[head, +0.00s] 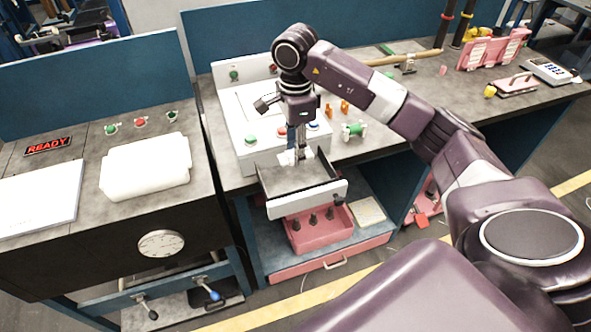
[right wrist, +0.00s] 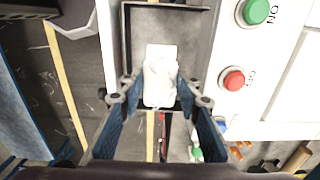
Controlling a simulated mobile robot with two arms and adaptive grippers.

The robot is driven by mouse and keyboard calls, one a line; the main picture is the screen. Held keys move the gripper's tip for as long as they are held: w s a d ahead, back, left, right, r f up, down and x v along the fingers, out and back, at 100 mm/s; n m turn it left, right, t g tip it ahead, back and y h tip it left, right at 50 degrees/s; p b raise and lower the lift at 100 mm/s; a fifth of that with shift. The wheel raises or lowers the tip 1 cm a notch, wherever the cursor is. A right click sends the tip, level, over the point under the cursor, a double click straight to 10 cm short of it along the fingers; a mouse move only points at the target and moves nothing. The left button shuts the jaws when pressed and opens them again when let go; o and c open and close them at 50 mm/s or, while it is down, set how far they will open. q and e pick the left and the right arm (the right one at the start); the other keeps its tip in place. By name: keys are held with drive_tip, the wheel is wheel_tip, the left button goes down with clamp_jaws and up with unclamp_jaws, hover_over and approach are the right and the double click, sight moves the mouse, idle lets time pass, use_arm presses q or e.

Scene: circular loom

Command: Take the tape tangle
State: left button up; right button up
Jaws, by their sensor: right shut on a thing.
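My right gripper (head: 300,156) reaches down from above over a grey open metal tray (head: 325,194) at the front of the white machine (head: 232,104). In the right wrist view the right gripper (right wrist: 159,92) has its two fingers at either side of a white crumpled bundle, the tape tangle (right wrist: 160,70), and is shut on it. The bundle is over the tray; whether it still touches the tray floor I cannot tell. In the head view the bundle is small and mostly hidden by the fingers. My left gripper is not in view.
The machine has a green button (right wrist: 256,11) and a red button (right wrist: 233,79) close beside the tray. A pink bin (head: 318,238) with dark pegs stands below the tray. A white folded cloth (head: 146,167) lies on the left bench. A green-ended spool (head: 354,130) stands right of the machine.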

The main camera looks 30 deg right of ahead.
wheel_tip(320, 180, up, 12)
drive_tip(key=shift+f, duration=0.15)
idle(0.3)
